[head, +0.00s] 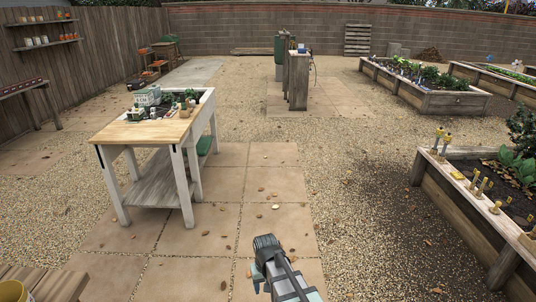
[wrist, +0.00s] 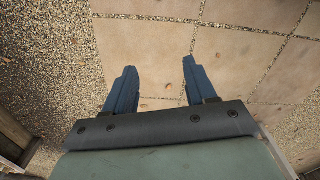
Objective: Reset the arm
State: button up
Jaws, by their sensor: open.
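In the wrist view my gripper (wrist: 157,90) has its two dark blue fingers spread apart with nothing between them. Below the fingers are paving slabs with scattered dry leaves and gravel. In the head view part of my arm (head: 283,272) shows at the bottom centre, over the paving. I cannot make out the fingertips there. No object touches the gripper.
A potting bench (head: 138,131) with pots and plants stands at the left. A raised bed (head: 455,205) with brass fittings on its rim is at the right, another bed (head: 450,103) behind it. A wooden post stand (head: 298,80) is farther back.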

jog(key=s+d+f+m, duration=0.2)
jog(key=s+d, duration=0.1)
jog(key=d, duration=0.6)
jog(key=s+d+f+m, duration=0.1)
jog(key=s+d+f, duration=0.15)
jog(key=d, duration=0.65)
jog(key=s+f+g, duration=0.3)
jog(key=s+f, duration=0.7)
jog(key=s, duration=0.5)
jog(key=s+f+g, duration=0.3)
jog(key=s+f, duration=0.7)
jog(key=s, duration=0.5)
jog(key=shift+s+g, duration=0.25)
jog(key=shift+g, duration=0.15)
